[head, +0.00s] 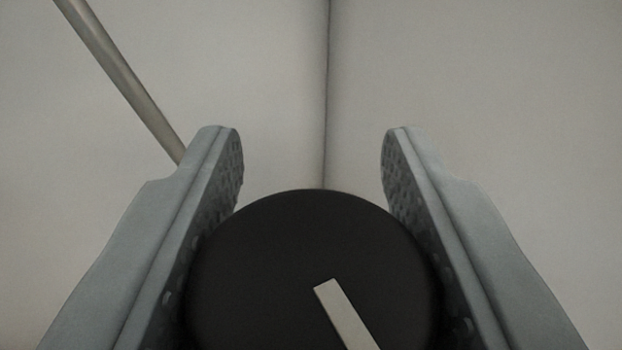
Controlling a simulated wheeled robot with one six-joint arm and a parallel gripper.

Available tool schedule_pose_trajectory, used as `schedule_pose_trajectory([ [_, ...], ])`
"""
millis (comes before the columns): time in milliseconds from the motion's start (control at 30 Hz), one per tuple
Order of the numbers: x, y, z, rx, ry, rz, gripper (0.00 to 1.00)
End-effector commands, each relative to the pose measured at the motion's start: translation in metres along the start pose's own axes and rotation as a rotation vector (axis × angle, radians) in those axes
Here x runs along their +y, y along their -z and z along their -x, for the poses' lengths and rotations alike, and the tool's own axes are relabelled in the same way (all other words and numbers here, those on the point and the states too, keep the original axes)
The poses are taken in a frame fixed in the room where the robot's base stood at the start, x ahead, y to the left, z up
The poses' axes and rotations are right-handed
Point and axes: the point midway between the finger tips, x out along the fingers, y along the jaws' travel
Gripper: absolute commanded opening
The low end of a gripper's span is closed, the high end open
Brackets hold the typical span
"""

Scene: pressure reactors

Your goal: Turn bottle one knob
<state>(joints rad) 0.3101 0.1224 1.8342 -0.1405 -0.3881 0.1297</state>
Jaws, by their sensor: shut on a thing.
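A round black knob (270,260) fills the lower middle of the head view. It carries a pale pointer bar (346,314) that runs from near its middle down to the lower right. My gripper (312,150) has one grey finger on each side of the knob. The inner pads lie against the knob's left and right sides, and the gripper is shut on it. The fingertips reach past the knob's upper edge. The knob's lower part is cut off by the frame. The bottle itself cannot be made out.
A thin metal rod or pipe (125,85) slants from the upper left down behind the left finger. Pale wall panels (480,90) fill the background, with a dark vertical seam (326,100) between them. The space above the knob looks clear.

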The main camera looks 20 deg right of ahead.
Motion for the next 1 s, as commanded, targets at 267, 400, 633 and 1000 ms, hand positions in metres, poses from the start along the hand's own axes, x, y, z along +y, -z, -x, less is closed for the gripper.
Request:
schedule_pose_trajectory([
  [267, 0.0008, -0.0008, 0.0002, -0.001, -0.098, -0.002, 0.17],
  [400, 0.0011, -0.0007, 0.0002, -0.001, -0.147, -0.003, 0.17],
  [633, 0.0024, -0.0002, 0.0003, 0.001, -0.229, -0.002, 0.17],
  [1000, 0.0046, -0.0002, 0.0011, 0.0, -0.373, -0.001, 0.17],
])
